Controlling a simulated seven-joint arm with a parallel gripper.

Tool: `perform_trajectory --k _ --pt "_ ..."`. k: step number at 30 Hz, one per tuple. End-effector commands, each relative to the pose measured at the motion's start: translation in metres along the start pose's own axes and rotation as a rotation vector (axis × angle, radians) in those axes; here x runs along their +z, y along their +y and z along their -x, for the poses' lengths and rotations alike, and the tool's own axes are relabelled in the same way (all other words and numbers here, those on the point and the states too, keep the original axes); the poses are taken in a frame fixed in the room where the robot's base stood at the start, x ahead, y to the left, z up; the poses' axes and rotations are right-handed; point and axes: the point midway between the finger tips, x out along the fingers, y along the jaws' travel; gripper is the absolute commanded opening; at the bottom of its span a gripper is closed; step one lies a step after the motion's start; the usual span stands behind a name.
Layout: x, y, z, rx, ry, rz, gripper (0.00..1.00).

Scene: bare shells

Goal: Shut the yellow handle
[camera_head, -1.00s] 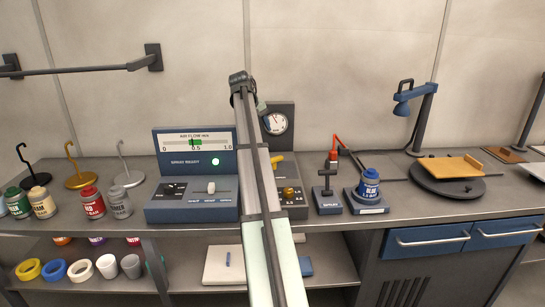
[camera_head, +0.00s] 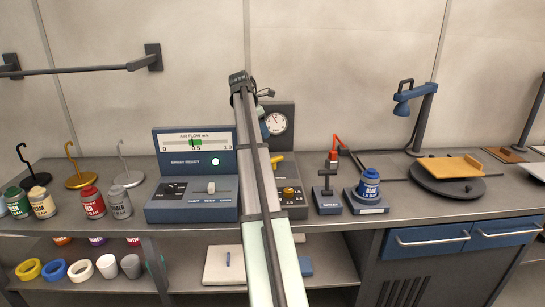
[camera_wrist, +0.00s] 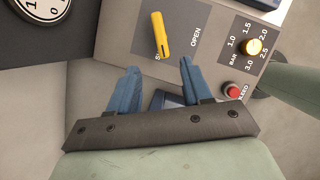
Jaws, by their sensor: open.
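The yellow handle (camera_wrist: 160,35) is a short bar on a dark plate of a grey panel in the wrist view. Its lower end lies by a label starting with "S", the rest of which it covers; "OPEN" is printed to its right. In the head view the handle (camera_head: 277,159) shows small, partly behind my arm. My gripper (camera_wrist: 159,68) is open, its two blue fingers pointing towards the handle with nothing between them. The fingertips look just short of the handle in the picture; the gap in depth is unclear. In the head view my arm hides most of the gripper.
The panel also carries a yellow knob (camera_wrist: 253,47) with a bar scale and a red button (camera_wrist: 233,90). A round gauge (camera_head: 276,123) stands behind it. The airflow console (camera_head: 193,207) is to the left; a black T-handled device (camera_head: 327,196) is to the right.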

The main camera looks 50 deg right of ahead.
Motion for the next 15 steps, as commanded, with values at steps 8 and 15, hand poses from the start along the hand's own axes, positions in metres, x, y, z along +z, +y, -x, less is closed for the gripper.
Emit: perform_trajectory --k 8,15 --pt "0.0 0.0 -0.012 -0.001 0.001 0.056 0.49" --pt "-0.001 -0.001 -0.05 -0.001 0.001 0.055 0.49"
